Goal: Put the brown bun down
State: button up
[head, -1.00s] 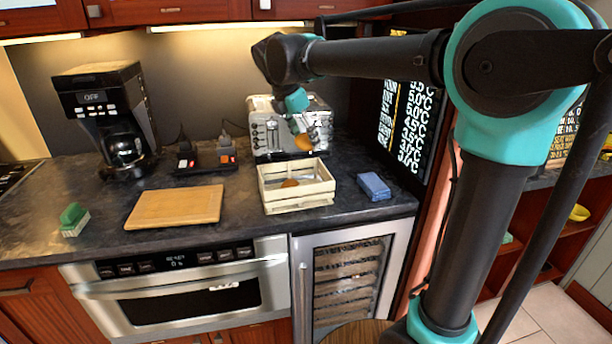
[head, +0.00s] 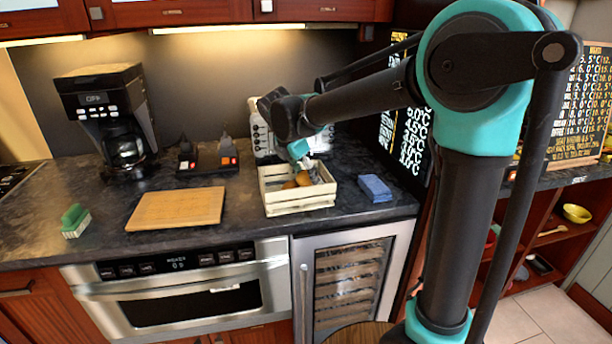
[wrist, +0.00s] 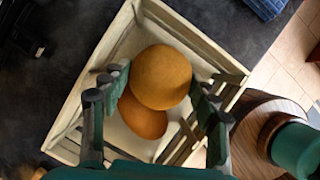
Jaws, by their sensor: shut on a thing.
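The brown bun (wrist: 162,76) is between the fingers of my gripper (wrist: 160,88) in the wrist view. My gripper (head: 307,167) is shut on it, low inside the wooden crate. In the head view the held bun (head: 303,178) shows partly beside the fingers. A second, similar bun (wrist: 142,118) lies in the crate, partly covered by the held one in the wrist view. The pale slatted crate (head: 300,205) stands on the counter. Whether the held bun touches the crate floor or the other bun cannot be told.
A toaster (head: 263,138) stands behind the crate. A blue packet (head: 375,187) lies to its right. A wooden board (head: 176,208) lies to its left, with a coffee maker (head: 107,115) further back. A green sponge-like item (head: 75,220) is at far left.

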jog(key=shift+f, duration=0.45)
jog(key=shift+f, duration=0.15)
jog(key=o, duration=1.2)
jog(key=shift+c, duration=0.2)
jog(key=v, duration=1.3)
jog(key=shift+w+d+r, duration=0.2)
jog(key=shift+r, duration=0.05)
